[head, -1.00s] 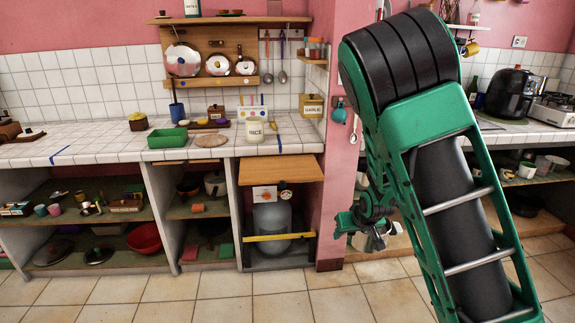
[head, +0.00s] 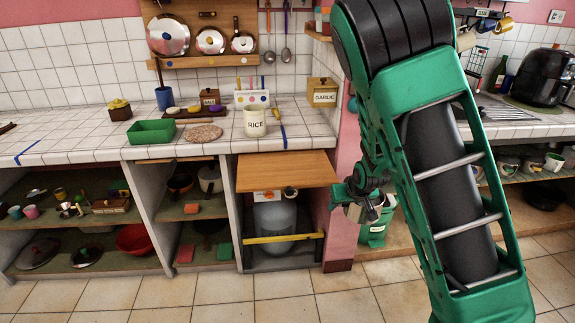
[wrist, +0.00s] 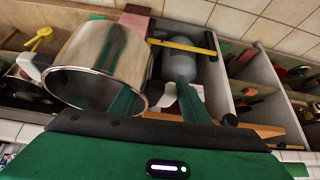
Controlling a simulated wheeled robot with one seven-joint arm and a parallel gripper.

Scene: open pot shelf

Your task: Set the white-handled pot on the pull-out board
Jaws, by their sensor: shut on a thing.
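The white-handled pot is a shiny steel pot (wrist: 100,62), large at the left of the wrist view, with a white handle (wrist: 166,96) on its right side and another at its left. My gripper (wrist: 158,104) is shut on the right handle. In the head view my gripper (head: 366,194) is partly hidden behind my own arm, and only a little of the pot shows there. The pull-out board (head: 287,171) is a bare wooden board sticking out below the counter, left of my gripper. It shows partly at the lower right of the wrist view.
A gas cylinder (head: 275,217) stands under the board behind a yellow bar (head: 284,238). A rice canister (head: 255,123) and a green tray (head: 151,132) stand on the tiled counter (head: 80,145). A pink wall end (head: 343,150) is right of the board. Floor in front is clear.

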